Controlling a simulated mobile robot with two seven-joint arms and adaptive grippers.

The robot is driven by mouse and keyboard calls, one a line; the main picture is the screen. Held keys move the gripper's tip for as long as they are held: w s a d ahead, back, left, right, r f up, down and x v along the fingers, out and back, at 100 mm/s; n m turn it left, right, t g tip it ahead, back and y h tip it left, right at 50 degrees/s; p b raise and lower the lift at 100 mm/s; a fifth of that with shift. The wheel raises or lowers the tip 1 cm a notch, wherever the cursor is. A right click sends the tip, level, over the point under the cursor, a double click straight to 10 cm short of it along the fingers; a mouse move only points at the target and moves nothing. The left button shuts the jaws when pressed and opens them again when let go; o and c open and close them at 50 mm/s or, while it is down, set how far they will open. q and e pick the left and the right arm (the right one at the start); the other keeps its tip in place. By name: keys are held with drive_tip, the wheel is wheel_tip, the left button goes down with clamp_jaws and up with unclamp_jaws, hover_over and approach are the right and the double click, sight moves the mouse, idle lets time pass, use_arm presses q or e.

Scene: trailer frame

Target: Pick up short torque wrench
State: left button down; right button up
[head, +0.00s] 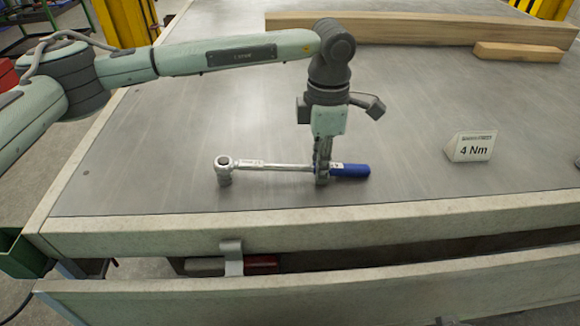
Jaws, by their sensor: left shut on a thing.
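The short torque wrench (277,166) lies across the front part of the grey bench top in the head view. Its round ratchet head is at the left and its blue handle (350,170) is at the right. My left gripper (322,178) points straight down and is shut on the wrench's shaft just left of the blue handle. The wrench looks level and at or very near the bench surface; I cannot tell whether it touches. The fingertips partly hide the shaft. My right gripper is not in view.
A long wooden beam (430,30) and a short wooden block (518,51) lie at the back. An open drawer (300,300) juts out below the front edge.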

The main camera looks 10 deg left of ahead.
use_arm(q)
drive_tip(key=shift+r, duration=0.15)
idle(0.3)
drive_tip(key=shift+r, duration=0.55)
wheel_tip(320, 180, up, 2)
drive_tip(key=shift+r, duration=0.25)
drive_tip(key=s+r+b, duration=0.1)
drive_tip(key=s+r, duration=0.6)
drive_tip(key=s, duration=0.4)
drive_tip(key=shift+s+a+b, duration=0.3)
drive_tip(key=shift+a+b, duration=0.05)
drive_tip(key=shift+a, duration=0.05)
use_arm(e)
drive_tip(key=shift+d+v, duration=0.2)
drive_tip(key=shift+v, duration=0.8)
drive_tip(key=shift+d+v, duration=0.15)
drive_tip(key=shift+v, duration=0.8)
use_arm(q)
drive_tip(key=shift+r, duration=0.1)
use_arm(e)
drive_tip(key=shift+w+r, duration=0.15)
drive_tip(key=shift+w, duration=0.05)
use_arm(q)
drive_tip(key=c, duration=2)
unclamp_jaws()
clamp_jaws()
